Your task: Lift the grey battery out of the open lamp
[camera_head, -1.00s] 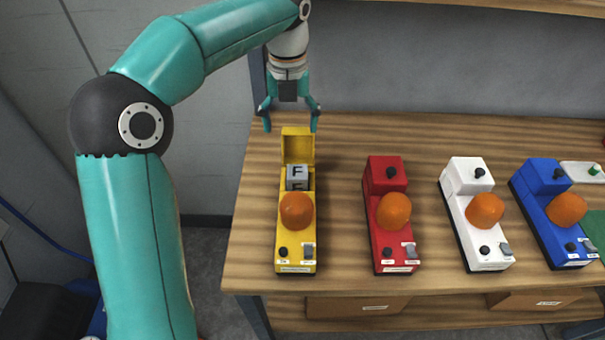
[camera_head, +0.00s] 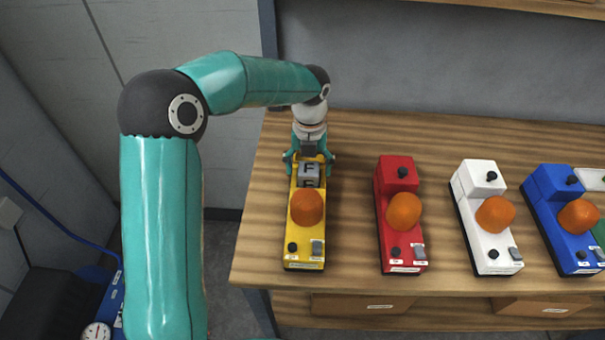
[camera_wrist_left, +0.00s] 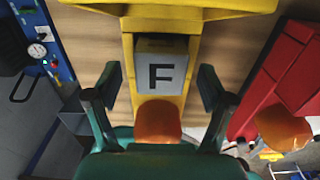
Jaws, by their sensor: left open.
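The yellow lamp (camera_head: 304,248) with an orange dome (camera_head: 306,207) stands at the left of the bench, its rear compartment open. My left gripper (camera_head: 311,158) is open at the rear of the lamp. In the wrist view its two fingers (camera_wrist_left: 156,92) are spread on either side of the battery, with gaps and no visible contact. The raised lid is largely hidden by the gripper in the head view. My right gripper is not in view.
A red lamp (camera_head: 399,240), a white lamp (camera_head: 492,253) and a blue lamp (camera_head: 567,245) stand in a row to the right. The wooden bench (camera_head: 350,250) is bare between the yellow and red lamps. Its left edge is close to the yellow lamp.

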